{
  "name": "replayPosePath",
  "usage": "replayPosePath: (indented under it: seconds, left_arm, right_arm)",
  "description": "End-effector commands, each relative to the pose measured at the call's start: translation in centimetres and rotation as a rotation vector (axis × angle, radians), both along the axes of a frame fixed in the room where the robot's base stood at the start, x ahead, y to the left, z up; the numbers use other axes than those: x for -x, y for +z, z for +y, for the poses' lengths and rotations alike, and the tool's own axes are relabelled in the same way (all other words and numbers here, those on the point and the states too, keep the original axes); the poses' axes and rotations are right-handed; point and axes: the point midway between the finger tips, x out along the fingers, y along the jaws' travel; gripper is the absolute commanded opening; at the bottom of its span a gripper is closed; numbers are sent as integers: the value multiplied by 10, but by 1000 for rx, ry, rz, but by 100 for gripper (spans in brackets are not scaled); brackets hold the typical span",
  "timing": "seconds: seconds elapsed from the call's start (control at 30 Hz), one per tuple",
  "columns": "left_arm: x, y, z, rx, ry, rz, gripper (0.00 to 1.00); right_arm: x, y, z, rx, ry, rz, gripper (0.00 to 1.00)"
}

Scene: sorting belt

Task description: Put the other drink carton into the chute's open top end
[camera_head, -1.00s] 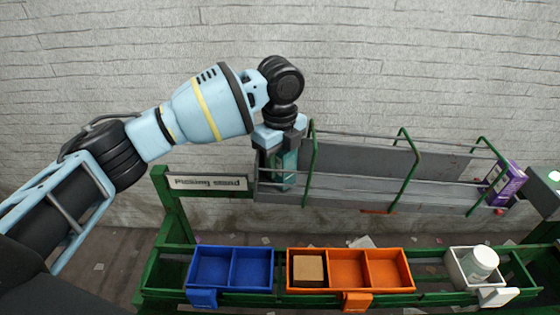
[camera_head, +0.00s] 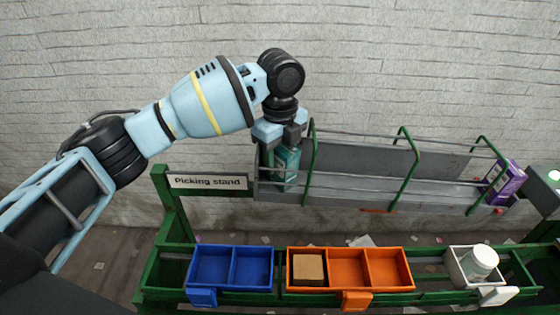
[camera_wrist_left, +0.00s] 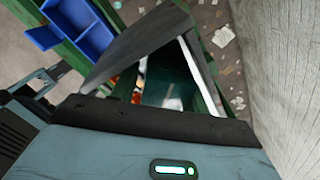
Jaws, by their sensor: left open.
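My left gripper (camera_head: 280,140) is over the left end of the grey railed channel (camera_head: 345,160), pointing down, open. A teal carton-like box (camera_head: 287,166) stands upright at that end, right below the fingers. I cannot tell whether they touch it. The left wrist view shows a dark green space (camera_wrist_left: 165,85) beyond the gripper body, partly hidden by a grey slanted part; I cannot tell the box apart there. A purple carton (camera_head: 505,182) leans at the channel's right end. No other part is clearly recognisable as the chute. My right gripper is not in view.
A blue tray (camera_head: 230,249) and an orange tray (camera_head: 346,251) sit on the green stand; a tan block (camera_head: 308,267) is in the orange tray's left compartment. A white bin (camera_head: 455,268) holds a lidded jar (camera_head: 480,261). Green rails (camera_head: 405,165) line the channel.

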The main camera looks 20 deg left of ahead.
Motion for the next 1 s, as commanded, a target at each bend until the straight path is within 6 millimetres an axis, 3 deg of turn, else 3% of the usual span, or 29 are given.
replayPosePath:
  seconds: [0.3, 0.5, 0.7, 1.0]
  left_arm:
    - [0, 65, -1, 1, 0, -2, 45]
    - [0, 94, -1, 0, 0, -1, 45]
    - [0, 107, 0, 0, 0, 1, 45]
    - [0, 108, 0, 0, 0, 1, 45]
  right_arm:
    - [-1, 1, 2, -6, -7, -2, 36]
    - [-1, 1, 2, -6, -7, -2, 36]
    - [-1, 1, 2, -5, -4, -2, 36]
    - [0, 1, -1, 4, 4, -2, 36]
